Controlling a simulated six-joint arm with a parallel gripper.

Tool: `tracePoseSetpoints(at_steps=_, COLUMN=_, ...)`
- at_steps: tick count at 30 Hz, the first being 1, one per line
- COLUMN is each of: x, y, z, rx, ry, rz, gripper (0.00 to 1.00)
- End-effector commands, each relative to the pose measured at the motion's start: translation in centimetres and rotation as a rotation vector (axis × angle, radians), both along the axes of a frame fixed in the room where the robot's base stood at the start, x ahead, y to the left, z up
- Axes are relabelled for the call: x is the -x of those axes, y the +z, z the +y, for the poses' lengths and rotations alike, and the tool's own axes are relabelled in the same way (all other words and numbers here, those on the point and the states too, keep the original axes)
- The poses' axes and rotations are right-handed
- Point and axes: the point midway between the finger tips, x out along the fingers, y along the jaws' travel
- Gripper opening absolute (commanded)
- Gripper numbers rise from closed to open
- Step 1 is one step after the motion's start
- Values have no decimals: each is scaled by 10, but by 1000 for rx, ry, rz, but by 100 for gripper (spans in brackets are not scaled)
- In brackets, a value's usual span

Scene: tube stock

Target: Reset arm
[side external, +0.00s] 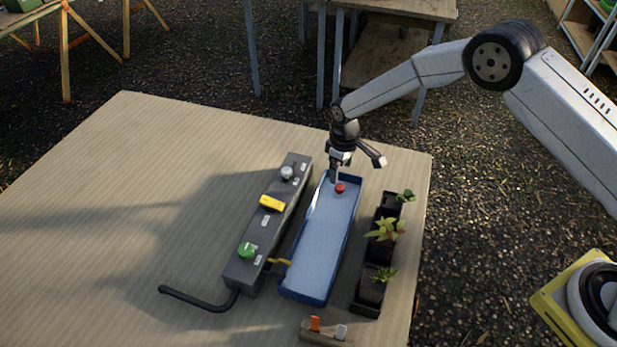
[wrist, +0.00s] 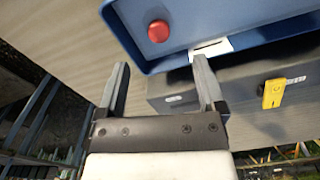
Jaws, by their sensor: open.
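My gripper (side external: 358,170) is open over the far end of a long blue tray (side external: 318,240), with nothing between its fingers. In the wrist view my gripper (wrist: 160,64) shows two spread fingers pointing toward the tray's edge. A small red round piece (side external: 340,187) is at the tray's far end, just below and beside one finger. The red piece also shows in the wrist view (wrist: 158,31), beyond the fingertips and apart from them. A white label (wrist: 210,47) is by the tray's edge, partly behind one finger.
A dark grey control box (side external: 265,228) with a green knob (side external: 247,250), yellow switch (side external: 272,203) and pale knob (side external: 287,172) stands left of the tray. Potted plants (side external: 385,230) stand right. A wooden block (side external: 325,335) with tags is in front. The table's left is clear.

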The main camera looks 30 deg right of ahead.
Motion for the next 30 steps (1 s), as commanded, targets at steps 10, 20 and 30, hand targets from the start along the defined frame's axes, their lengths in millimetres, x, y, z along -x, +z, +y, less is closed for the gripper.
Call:
tracePoseSetpoints(at_steps=10, x=0, y=2, z=-1, rx=0, ry=-4, rz=-2, gripper=88)
tracePoseSetpoints(at_steps=20, x=15, y=39, z=-20, rx=-7, ry=-69, rz=-32, gripper=88)
tracePoseSetpoints(at_steps=30, x=60, y=98, z=-55, rx=-20, ry=-191, rz=-84, gripper=88)
